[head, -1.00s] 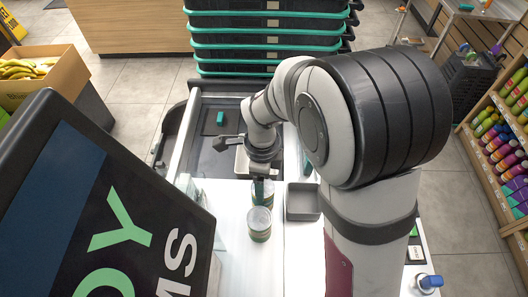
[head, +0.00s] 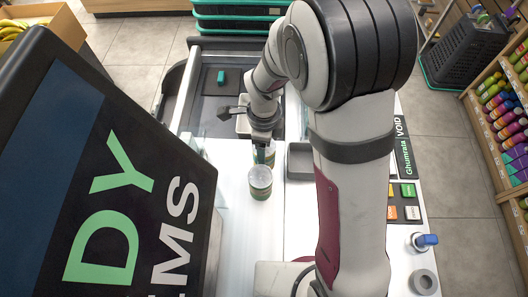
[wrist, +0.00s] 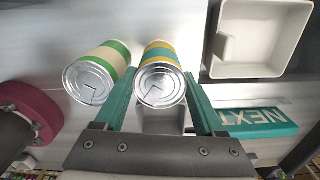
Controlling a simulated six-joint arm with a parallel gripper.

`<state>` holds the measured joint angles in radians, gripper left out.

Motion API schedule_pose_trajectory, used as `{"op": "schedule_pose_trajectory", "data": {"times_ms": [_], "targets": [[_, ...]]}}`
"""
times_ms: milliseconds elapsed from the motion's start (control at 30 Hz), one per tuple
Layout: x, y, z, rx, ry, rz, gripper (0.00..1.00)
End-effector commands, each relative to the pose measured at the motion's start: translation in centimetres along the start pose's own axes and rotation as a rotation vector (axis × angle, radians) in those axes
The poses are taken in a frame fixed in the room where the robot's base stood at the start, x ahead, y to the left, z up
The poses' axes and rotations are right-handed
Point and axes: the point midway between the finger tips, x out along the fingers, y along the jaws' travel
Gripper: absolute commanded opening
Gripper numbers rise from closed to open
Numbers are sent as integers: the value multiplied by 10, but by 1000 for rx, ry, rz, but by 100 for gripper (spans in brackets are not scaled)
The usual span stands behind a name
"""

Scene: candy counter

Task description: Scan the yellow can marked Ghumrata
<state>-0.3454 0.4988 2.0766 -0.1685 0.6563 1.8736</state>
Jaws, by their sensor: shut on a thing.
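My gripper (wrist: 159,82) has its teal fingers on both sides of a can (wrist: 160,72) with yellow and teal bands, and is shut on it. No name can be read on this can. A second can (wrist: 97,72), green and cream, stands just left of it in the wrist view. In the head view my gripper (head: 266,152) reaches down behind the near can (head: 260,184), which stands on the white counter (head: 240,215). The held can is mostly hidden there by my gripper and the near can. I cannot tell whether it is lifted.
A grey tray (head: 299,161) stands right of the cans. A teal NEXT bar (wrist: 250,121) and a pale box (wrist: 259,70) show in the wrist view. A display reading "Ghumrata VOID" (head: 403,150) and several buttons are at right. A large dark screen (head: 95,180) fills the left.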

Motion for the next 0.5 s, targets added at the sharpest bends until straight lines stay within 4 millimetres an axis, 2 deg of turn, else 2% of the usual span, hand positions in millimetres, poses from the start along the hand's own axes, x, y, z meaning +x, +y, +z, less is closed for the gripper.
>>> {"op": "schedule_pose_trajectory", "data": {"times_ms": [233,400,500], "targets": [[-9,-1,0,0,-1,-3,0],[-40,-1,1,0,-3,-5,0],[-53,0,-20,5,-1,-3,0]]}}
